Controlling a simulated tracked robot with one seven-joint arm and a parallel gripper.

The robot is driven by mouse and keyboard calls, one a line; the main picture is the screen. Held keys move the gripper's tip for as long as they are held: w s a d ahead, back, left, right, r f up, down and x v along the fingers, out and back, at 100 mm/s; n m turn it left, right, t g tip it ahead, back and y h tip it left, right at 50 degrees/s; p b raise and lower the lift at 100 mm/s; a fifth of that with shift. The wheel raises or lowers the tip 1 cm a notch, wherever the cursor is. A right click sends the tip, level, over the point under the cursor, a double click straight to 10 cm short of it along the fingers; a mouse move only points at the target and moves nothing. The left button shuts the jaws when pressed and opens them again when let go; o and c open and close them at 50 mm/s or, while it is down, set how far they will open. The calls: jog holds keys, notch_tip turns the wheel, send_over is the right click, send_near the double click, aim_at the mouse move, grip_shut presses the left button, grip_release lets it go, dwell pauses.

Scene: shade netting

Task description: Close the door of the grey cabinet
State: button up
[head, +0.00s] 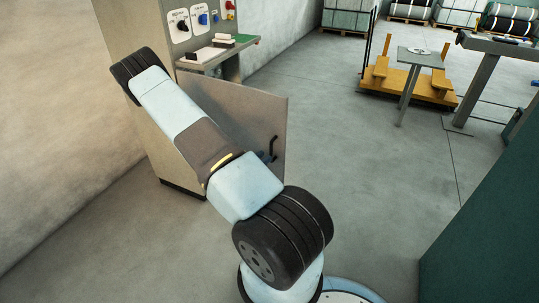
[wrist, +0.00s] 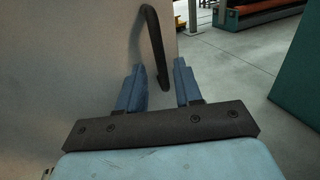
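The grey cabinet (head: 128,30) stands against the wall at the left in the head view. Its door (head: 262,108) stands open, swung out to the right from the cabinet front. The door also fills the left of the wrist view (wrist: 75,65). A black bar handle (head: 273,147) is near the door's free edge. In the wrist view the handle (wrist: 153,45) runs down between the fingertips. My gripper (wrist: 161,72) is open, with blue fingers apart on either side of the handle's lower part. I cannot tell whether they touch it. My arm hides part of the door.
A dark green block (head: 485,235) stands at the right. A small grey table (head: 420,57) and a yellow frame (head: 375,80) are farther back. The floor between is clear.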

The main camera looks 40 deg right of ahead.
jog(key=shift+w+d, duration=0.1)
jog(key=shift+d, duration=1.25)
grip_shut()
